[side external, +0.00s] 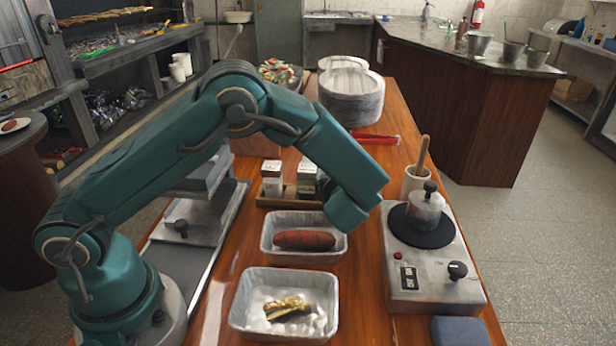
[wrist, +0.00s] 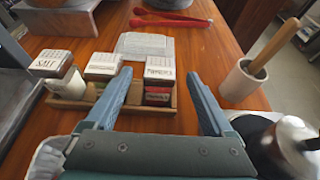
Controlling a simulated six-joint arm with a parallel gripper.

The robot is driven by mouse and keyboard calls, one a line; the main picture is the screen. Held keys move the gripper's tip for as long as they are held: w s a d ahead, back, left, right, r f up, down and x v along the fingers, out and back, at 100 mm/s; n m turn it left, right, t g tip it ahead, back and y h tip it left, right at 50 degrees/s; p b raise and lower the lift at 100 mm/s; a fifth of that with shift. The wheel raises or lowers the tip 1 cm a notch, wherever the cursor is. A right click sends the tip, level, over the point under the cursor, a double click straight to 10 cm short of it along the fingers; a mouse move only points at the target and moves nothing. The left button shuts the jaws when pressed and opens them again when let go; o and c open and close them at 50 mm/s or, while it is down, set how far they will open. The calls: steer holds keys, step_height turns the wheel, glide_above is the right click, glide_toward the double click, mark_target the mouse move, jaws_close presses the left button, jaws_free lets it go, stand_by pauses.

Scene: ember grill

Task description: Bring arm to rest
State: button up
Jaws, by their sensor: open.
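My gripper (wrist: 158,102) is open and empty in the wrist view. Its fingers point at a wooden spice rack (wrist: 130,120), with the left finger in front of a jar and the right finger beside the rack's right end. I cannot tell the exact gap to the rack. In the side view my arm arches over the wooden table, and its wrist hangs above the far foil tray (side external: 262,247). My gripper's fingers are hidden behind the wrist there.
The far foil tray holds a dark red sausage (side external: 304,240). The near tray (side external: 235,318) holds a yellowish piece on white lumps. A hotplate (side external: 440,270) with a pot, a mortar with pestle (wrist: 245,78), and red tongs (wrist: 172,20) stand around. Some wood at the table's far right is clear.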

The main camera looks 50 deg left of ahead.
steer(key=s+a+r+n+g+h, duration=0.1)
steer(key=s+a+r+n+g, duration=0.15)
steer(key=s+n, duration=0.45)
steer(key=s+a+r+n+g+h, duration=0.1)
steer(key=s+r+n+g, duration=0.1)
steer(key=s+r+n, duration=0.3)
steer(key=s+d+n+h, duration=0.3)
steer(key=s+d+n, duration=0.1)
steer(key=s+n, duration=0.3)
steer(key=s+d+r+n+h, duration=0.1)
steer(key=s+d+n+h, duration=0.3)
steer(key=s+n, duration=0.2)
steer(key=shift+s+r+n+h, duration=0.25)
steer(key=shift+s+n+h, duration=0.1)
steer(key=shift+n, duration=0.65)
steer(key=shift+t, duration=0.25)
